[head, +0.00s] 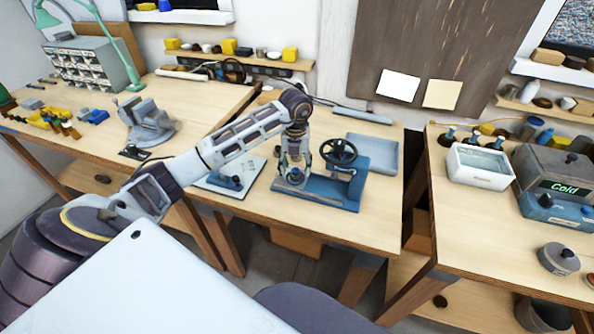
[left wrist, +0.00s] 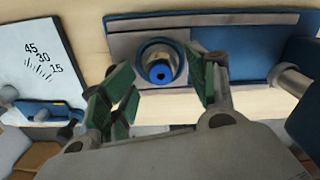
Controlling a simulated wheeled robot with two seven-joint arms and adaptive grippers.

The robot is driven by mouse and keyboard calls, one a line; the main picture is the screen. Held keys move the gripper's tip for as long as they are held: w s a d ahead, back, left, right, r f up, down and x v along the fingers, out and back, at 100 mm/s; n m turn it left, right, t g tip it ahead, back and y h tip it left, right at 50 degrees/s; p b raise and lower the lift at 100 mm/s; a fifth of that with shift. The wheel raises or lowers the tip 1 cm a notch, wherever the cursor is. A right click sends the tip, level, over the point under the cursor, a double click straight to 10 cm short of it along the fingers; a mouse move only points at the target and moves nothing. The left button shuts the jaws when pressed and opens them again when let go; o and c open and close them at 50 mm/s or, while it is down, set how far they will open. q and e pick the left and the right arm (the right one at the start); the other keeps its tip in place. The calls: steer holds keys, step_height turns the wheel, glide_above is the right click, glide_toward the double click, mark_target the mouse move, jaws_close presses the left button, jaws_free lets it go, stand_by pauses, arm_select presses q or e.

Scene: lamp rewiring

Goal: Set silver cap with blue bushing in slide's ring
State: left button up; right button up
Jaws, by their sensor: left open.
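In the left wrist view a silver cap (left wrist: 150,58) with a blue bushing (left wrist: 160,70) in its middle sits at the ring on the grey slide (left wrist: 125,43). It looks upright; whether it is fully seated I cannot tell. My left gripper (left wrist: 165,90) is open, its green-padded fingers apart on both sides of the cap. In the head view my left gripper (head: 293,172) points down over the slide end of the blue press (head: 330,188) and hides most of the cap. My right gripper is not in view.
The press handwheel (head: 339,152) stands right of my gripper. A white angle-scale board (head: 232,177) lies to its left, and a blue-grey tray (head: 372,153) is behind the press. A grey vise (head: 147,122) is on the left table. A white bin (head: 480,166) stands on the right table.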

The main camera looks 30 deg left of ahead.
arm_select(q)
step_height(320, 180, up, 9)
steer(key=shift+d+r, duration=0.15)
steer(key=shift+d, duration=0.15)
steer(key=shift+w, duration=0.1)
stand_by(0.4)
step_height(320, 180, up, 9)
steer(key=p, duration=0.6)
stand_by(0.7)
stand_by(0.7)
